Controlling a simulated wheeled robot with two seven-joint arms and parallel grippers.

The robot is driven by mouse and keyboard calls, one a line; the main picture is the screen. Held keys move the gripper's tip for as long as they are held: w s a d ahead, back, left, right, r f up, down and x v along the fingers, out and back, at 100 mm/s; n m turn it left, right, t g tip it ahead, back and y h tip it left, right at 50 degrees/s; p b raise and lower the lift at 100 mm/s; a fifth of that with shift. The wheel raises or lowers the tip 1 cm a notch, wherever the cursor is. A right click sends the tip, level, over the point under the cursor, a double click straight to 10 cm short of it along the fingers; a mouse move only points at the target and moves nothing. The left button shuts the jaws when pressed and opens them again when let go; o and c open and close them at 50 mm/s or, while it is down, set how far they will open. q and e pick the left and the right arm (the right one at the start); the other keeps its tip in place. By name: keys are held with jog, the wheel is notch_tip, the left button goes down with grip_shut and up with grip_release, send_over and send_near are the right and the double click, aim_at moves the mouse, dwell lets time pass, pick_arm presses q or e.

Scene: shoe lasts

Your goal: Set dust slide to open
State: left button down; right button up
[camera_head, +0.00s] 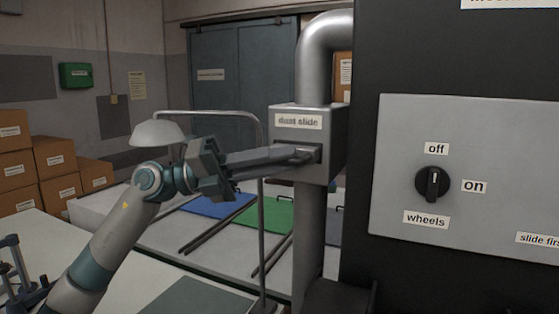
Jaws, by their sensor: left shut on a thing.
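The dust slide housing (327,142) is a grey metal box labelled "dust slide" on a vertical duct, in the middle of the head view. A dark slot opens in its front, at the right end of my fingers. My left gripper (298,155) reaches in from the left, its long grey fingers nearly level at the slot. It is shut on the dust slide's handle, which the fingers mostly hide. How far the slide is drawn out is hard to tell. My right gripper is out of view.
A dark cabinet on the right carries a grey panel (400,130) with a black "wheels" knob (432,184) marked off and on. A lamp (157,133) stands behind my left arm. Cardboard boxes (52,157) are stacked at left.

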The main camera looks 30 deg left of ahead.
pick_arm(q)
jog(key=s+b, duration=0.3)
jog(key=s, duration=0.3)
jog(key=shift+s+d, duration=0.2)
jog(key=shift+s, duration=0.2)
jog(key=c, duration=2.1)
grip_release()
jog(key=o, duration=0.3)
jog(key=shift+s+r, duration=0.1)
jog(key=shift+s, duration=0.15)
jog(key=shift+a, duration=0.1)
